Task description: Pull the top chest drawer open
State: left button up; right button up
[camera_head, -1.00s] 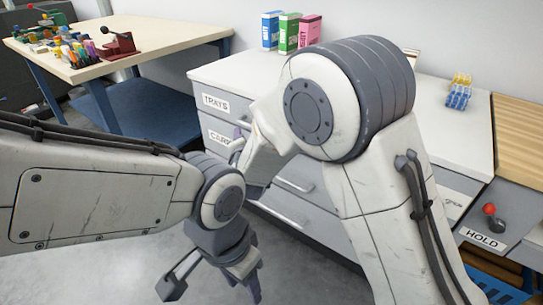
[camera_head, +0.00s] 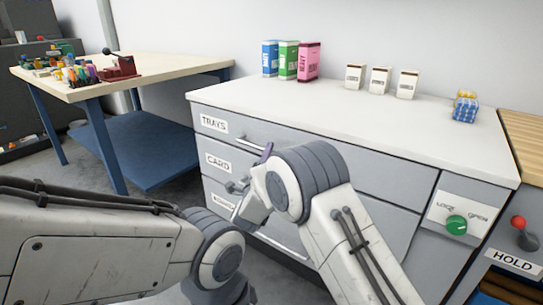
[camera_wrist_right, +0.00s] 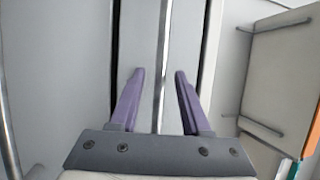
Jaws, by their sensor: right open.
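The chest (camera_head: 345,164) is white-topped with grey drawers. Its top drawer (camera_head: 330,158), labelled TRAYS, looks shut in the head view. The drawer's bar handle (camera_head: 250,143) shows left of my right arm, and its right part is hidden. My right gripper (camera_head: 262,156) is at that handle, mostly hidden behind its own wrist, with one purple finger showing. In the right wrist view my right gripper (camera_wrist_right: 158,76) is open, and a bar handle (camera_wrist_right: 163,60) runs between its purple fingers with a gap on either side. My left gripper is outside the head view.
Lower drawers include one labelled CARD (camera_head: 217,162). A green knob (camera_head: 456,225) sits between LOCK and OPEN marks at the chest's right. Coloured boxes (camera_head: 289,59), white cartons (camera_head: 380,79) and a blue-yellow item (camera_head: 465,107) stand on top. A workbench (camera_head: 150,68) stands left.

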jog(key=shift+x, duration=1)
grip_shut()
dwell(0.8)
